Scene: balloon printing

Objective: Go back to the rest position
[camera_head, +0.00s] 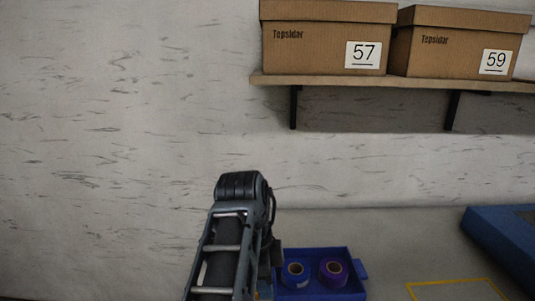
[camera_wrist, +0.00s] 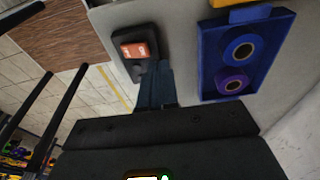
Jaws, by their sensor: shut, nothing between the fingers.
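My gripper (camera_wrist: 155,72) shows in the wrist view with its dark fingers together and nothing between them. It is over the grey table (camera_wrist: 185,22), left of a blue tray (camera_wrist: 208,72) and close to a black device with an orange top (camera_wrist: 135,50). I cannot tell whether the fingers touch the device. In the head view my arm rises at the bottom centre and my gripper is hidden behind it.
The blue tray (camera_head: 357,266) holds a blue roll (camera_head: 295,275) and a purple roll (camera_head: 333,273). Boxes 57 (camera_head: 315,50) and 59 (camera_head: 450,57) sit on a wall shelf (camera_head: 400,83). A blue object (camera_head: 495,240) and a yellow outline (camera_head: 450,283) lie to the right.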

